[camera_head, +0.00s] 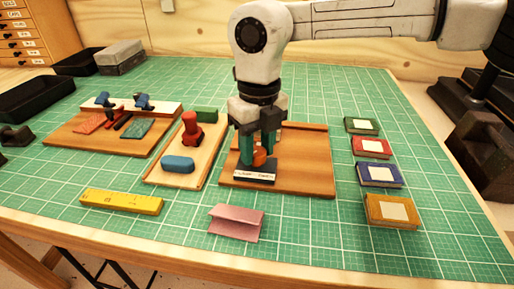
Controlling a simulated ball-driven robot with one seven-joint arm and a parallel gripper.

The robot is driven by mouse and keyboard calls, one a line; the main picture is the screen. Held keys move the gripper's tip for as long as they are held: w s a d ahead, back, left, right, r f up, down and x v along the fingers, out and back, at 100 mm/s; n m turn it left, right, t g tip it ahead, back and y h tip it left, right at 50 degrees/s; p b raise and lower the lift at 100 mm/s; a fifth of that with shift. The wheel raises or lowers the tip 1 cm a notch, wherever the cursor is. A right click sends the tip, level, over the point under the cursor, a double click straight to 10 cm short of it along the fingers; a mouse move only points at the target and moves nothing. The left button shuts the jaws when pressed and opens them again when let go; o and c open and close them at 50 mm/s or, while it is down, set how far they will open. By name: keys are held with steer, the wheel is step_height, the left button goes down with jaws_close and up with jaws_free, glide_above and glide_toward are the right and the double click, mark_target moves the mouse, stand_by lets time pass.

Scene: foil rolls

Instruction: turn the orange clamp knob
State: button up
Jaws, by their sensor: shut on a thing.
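The orange clamp knob (259,157) is on a wooden board (312,174) near the middle of the table, behind a small white label (254,177). My gripper (259,154) comes straight down from above, with its dark green fingers on either side of the knob. It is shut on the knob. The fingers hide part of the knob and whatever lies behind it.
A tray with a red stamp-like piece (192,131) and a blue block (178,163) stands close on the left. Several small books, one of them red (371,147), line the right. A yellow bar (122,202) and a pink folded piece (236,222) lie in front.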

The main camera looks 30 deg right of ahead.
mark_target(259, 151)
steer(key=shift+m+b, duration=0.55)
steer(key=shift+m, duration=1.75)
steer(key=o, duration=1.1)
steer(key=shift+c, duration=0.2)
steer(key=shift+r, duration=0.1)
step_height(259, 151, up, 11)
steer(key=shift+d+f+p, duration=0.15)
steer(key=shift+f+p, duration=0.05)
steer(key=shift+p, duration=0.15)
